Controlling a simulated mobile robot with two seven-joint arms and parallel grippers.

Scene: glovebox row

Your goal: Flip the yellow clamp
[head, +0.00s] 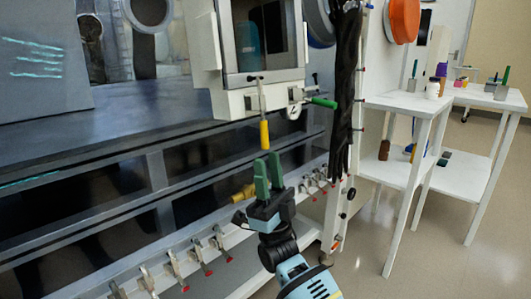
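The yellow clamp handle (264,134) hangs straight down on a thin metal rod below the white-framed chamber door. My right gripper (268,176) has two green fingers pointing up, just below the handle's lower end in the picture. A narrow gap shows between the fingers, and nothing is visible in it. The handle appears apart from the fingertips, though its depth distance is hard to judge. My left gripper is not in view.
A green handle (322,102) sticks out right of a round dial (294,111). A black hanging sleeve (345,90) is close on the right. A yellow fitting (243,192) and several red-tipped toggle clamps line the lower rail. White tables (400,103) stand farther right.

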